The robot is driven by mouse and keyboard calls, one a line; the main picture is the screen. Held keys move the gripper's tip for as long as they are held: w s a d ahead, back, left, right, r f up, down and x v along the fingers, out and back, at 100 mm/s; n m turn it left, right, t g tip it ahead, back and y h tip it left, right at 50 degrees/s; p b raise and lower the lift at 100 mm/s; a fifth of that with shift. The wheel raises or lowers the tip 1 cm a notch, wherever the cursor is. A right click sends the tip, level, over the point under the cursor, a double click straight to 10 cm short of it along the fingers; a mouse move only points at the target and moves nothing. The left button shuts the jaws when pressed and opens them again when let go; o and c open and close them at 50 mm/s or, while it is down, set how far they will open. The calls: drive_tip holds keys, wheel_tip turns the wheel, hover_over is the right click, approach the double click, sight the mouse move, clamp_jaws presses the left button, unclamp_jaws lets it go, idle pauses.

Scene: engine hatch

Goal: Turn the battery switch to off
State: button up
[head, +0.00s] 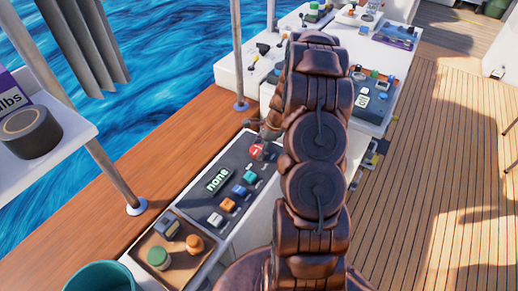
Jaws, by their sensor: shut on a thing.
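A dark control panel (214,203) lies on a white console in the middle of the head view. A red round switch (257,151) with a pale mark sits at its far end and appears to be the battery switch. My gripper (262,131) is at that far end, right by the red switch, and appears shut on it. My own arm covers much of the gripper, so the exact contact of the fingers is hidden. The switch's setting is too small to read. A green-lit display (218,180) on the panel reads "none".
Orange, white and blue controls (239,190) line the panel's right side. A tray (150,243) with small parts and a teal bucket (98,277) are in front. A white shelf (70,135) and a metal post (115,176) stand left. The right deck (445,170) is clear.

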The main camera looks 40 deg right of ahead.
drive_tip(key=c, duration=0.4)
drive_tip(key=shift+c, duration=0.2)
drive_tip(key=shift+f, duration=0.1)
